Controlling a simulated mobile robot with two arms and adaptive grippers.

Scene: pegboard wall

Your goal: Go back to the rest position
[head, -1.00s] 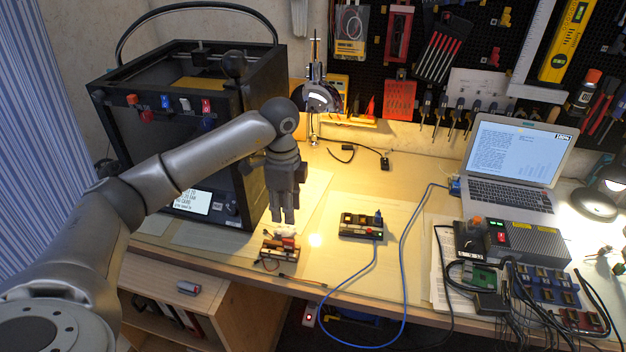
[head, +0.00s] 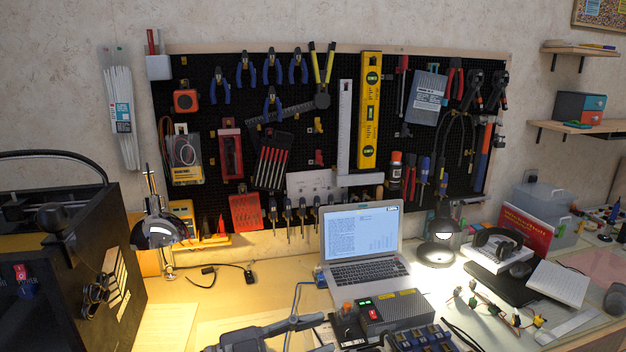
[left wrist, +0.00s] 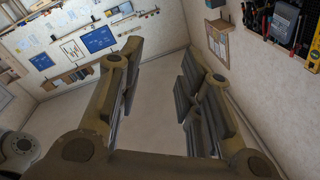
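My left gripper (left wrist: 162,50) is open in the left wrist view. Its two fingers stand wide apart with nothing between them, and behind them are the room's walls and floor. In the head view a dark grey part of an arm or gripper (head: 262,336) reaches in at the bottom edge, in front of the workbench; I cannot tell from that view alone how its fingers stand. No held object shows.
The black pegboard (head: 205,70) with hanging tools fills the back wall.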

